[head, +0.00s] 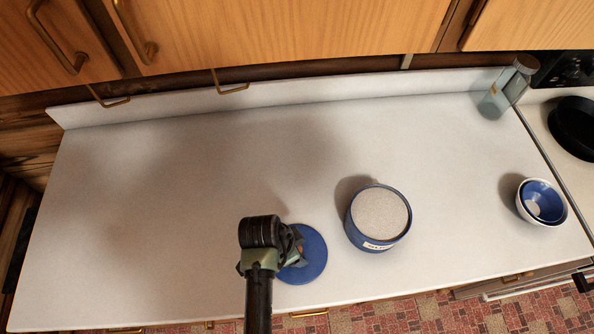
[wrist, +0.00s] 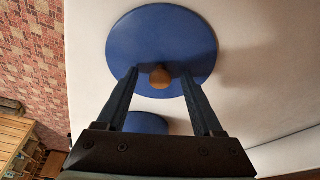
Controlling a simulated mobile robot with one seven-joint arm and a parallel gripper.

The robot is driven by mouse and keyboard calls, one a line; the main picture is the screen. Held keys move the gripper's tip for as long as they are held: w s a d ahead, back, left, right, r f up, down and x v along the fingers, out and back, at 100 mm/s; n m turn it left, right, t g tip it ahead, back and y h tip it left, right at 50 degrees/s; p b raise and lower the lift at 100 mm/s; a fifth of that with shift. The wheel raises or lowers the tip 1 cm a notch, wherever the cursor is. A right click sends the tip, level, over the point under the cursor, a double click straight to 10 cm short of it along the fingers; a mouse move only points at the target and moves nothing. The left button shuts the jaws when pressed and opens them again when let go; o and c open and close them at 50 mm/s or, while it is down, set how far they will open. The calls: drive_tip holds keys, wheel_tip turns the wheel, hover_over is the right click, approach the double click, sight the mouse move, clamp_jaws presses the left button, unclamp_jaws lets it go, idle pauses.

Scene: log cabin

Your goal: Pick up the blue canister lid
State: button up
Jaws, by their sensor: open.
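The blue canister lid (head: 313,262) is a flat round disc on the white counter, left of the canister. It also shows in the wrist view (wrist: 160,40), with a small brown knob (wrist: 160,78) on it. My gripper (head: 296,254) is over the lid and hides its left part in the head view. In the wrist view my gripper (wrist: 160,75) is open, with one finger on each side of the knob. I cannot tell whether the fingers touch the lid. The blue canister (head: 378,217) stands open, filled to near the rim with pale grains.
Blue-and-white nested bowls (head: 541,202) stand at the counter's right end. A glass jar (head: 507,88) is at the back right, near a black pan (head: 574,127). The left of the white counter (head: 150,210) is clear. Wooden cabinets (head: 270,35) hang above the back.

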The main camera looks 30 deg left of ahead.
drive_tip(key=shift+w+f, duration=0.1)
drive_tip(key=shift+f, duration=0.1)
clamp_jaws()
drive_tip(key=shift+r, duration=0.15)
idle(0.3)
